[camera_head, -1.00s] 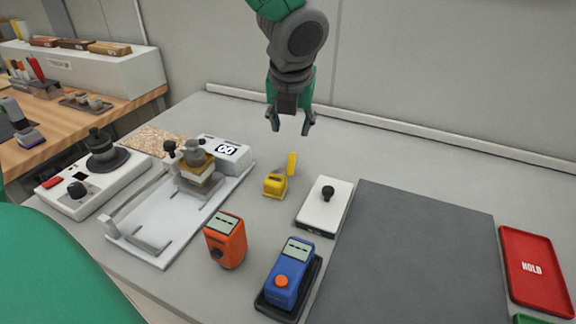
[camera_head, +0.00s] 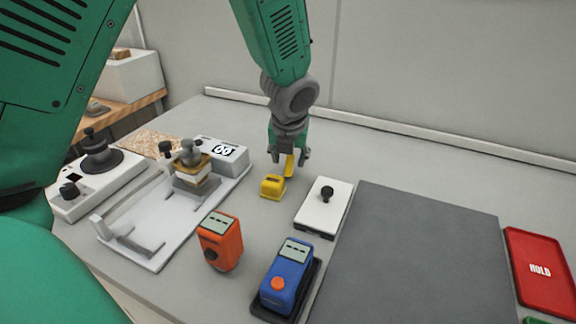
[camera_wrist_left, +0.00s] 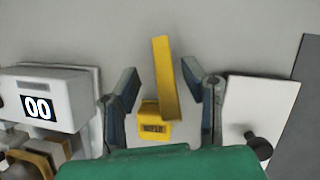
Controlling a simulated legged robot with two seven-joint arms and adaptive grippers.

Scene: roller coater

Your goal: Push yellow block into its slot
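The yellow block (camera_head: 289,167) is a narrow upright bar standing on the table behind a low yellow holder (camera_head: 272,186). In the left wrist view the block (camera_wrist_left: 164,75) leans slightly, and the labelled holder (camera_wrist_left: 153,128) is beside its lower end. My left gripper (camera_head: 290,157) points down over the block. Its fingers (camera_wrist_left: 165,95) are apart, one on each side of the block, with visible gaps. I cannot see a slot opening clearly. My right gripper is not in view.
A white box with a black knob (camera_head: 313,217) is close on the right. A white device with a "00" display (camera_head: 230,162) is on the left. Orange (camera_head: 220,243) and blue (camera_head: 287,270) devices stand in front. A grey mat (camera_head: 410,260) lies clear at right.

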